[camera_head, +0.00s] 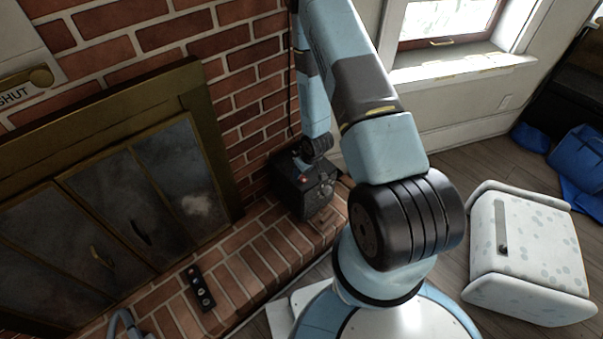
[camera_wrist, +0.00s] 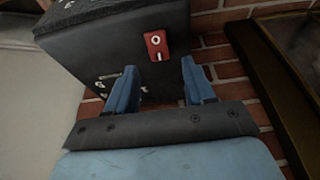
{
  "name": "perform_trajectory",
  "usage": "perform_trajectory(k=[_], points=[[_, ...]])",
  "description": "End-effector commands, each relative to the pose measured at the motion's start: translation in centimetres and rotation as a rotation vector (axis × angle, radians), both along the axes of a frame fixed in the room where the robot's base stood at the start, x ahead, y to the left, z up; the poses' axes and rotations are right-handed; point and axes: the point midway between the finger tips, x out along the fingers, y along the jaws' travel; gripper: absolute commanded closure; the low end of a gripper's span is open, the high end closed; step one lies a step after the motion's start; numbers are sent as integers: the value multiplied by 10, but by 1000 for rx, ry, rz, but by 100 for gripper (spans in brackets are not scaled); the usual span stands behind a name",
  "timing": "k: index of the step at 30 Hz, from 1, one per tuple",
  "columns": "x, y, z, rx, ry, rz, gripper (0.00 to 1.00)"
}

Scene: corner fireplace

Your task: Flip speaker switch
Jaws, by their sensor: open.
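The speaker (camera_head: 323,201) is a dark box on the brick hearth, against the brick wall, in the head view. It also fills the upper middle of the wrist view (camera_wrist: 90,50), tilted in the picture. Its switch is a small red plate with a white ring mark (camera_wrist: 156,44) on the speaker's face; a small red spot (camera_head: 304,180) shows it in the head view. My gripper (camera_wrist: 163,82) is open, with two blue fingers spread and nothing between them. In the wrist view the switch lies beyond the fingertips, roughly centred between them. My arm partly covers the speaker's top in the head view.
The fireplace doors (camera_head: 130,210) with a brass frame stand left of the speaker. A dark remote-like object (camera_head: 200,290) lies on the hearth (camera_head: 245,275). A white patterned box (camera_head: 530,240) stands on the floor at right, with blue items (camera_head: 578,150) behind it.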

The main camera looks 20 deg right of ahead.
Motion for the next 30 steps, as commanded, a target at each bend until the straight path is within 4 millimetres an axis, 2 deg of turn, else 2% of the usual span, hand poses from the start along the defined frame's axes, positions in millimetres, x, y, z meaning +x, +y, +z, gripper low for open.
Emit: perform_trajectory(k=[9,18,24,30], points=[[-15,-6,50,0,-1,-2,47],[-27,-11,86,1,-1,-1,47],[-31,-13,98,0,0,-1,47],[-32,-13,100,0,1,-1,47]])
